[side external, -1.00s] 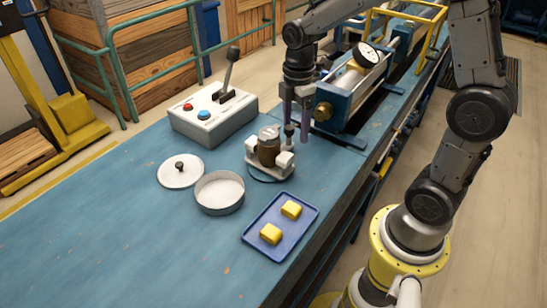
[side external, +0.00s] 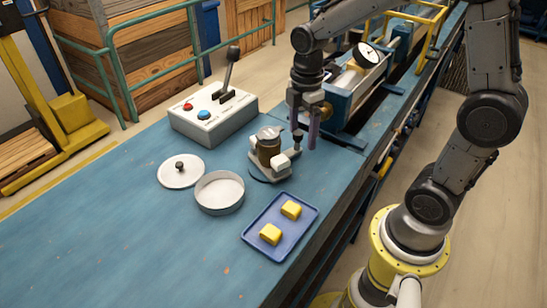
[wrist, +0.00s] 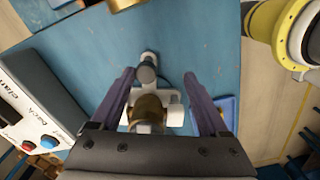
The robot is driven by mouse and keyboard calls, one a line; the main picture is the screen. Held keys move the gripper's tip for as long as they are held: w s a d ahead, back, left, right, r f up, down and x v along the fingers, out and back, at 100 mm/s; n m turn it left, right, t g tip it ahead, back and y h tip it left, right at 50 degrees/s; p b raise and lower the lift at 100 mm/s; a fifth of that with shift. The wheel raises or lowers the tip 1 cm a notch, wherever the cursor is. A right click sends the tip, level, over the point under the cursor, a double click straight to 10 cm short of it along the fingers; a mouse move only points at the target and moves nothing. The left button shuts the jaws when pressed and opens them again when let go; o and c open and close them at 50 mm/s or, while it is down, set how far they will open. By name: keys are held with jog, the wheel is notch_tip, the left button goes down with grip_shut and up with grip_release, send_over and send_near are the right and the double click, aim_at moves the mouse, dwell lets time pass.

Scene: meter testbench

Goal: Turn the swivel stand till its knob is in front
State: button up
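The swivel stand (side external: 272,171) is on the blue bench, a pale base with white blocks and a brass-brown cylinder (side external: 268,150). Its knob (side external: 297,137) has a grey cap and dark neck and sits on the stand's far right side, by my fingers. My gripper (side external: 304,140) points down beside the stand. In the wrist view my gripper (wrist: 159,73) has its two purple fingers wide apart. The knob (wrist: 148,60) shows between the fingertips, nearer the left one, with no clear contact. The cylinder (wrist: 148,112) is partly hidden by the gripper body.
A control box (side external: 212,117) with a lever stands behind left. A round lid (side external: 181,170) and an open dish (side external: 219,206) lie left of the stand. A blue tray (side external: 263,247) with two yellow blocks is in front. A gauge machine (side external: 345,95) stands behind right.

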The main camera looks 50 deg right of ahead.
jog(key=shift+s+a, duration=0.3)
jog(key=shift+s, duration=0.15)
jog(key=shift+s+a, duration=0.4)
jog(key=shift+s, duration=0.05)
jog(key=o, duration=0.4)
jog(key=shift+c, duration=0.2)
jog(key=shift+r, duration=0.1)
jog(key=shift+r, duration=2.7)
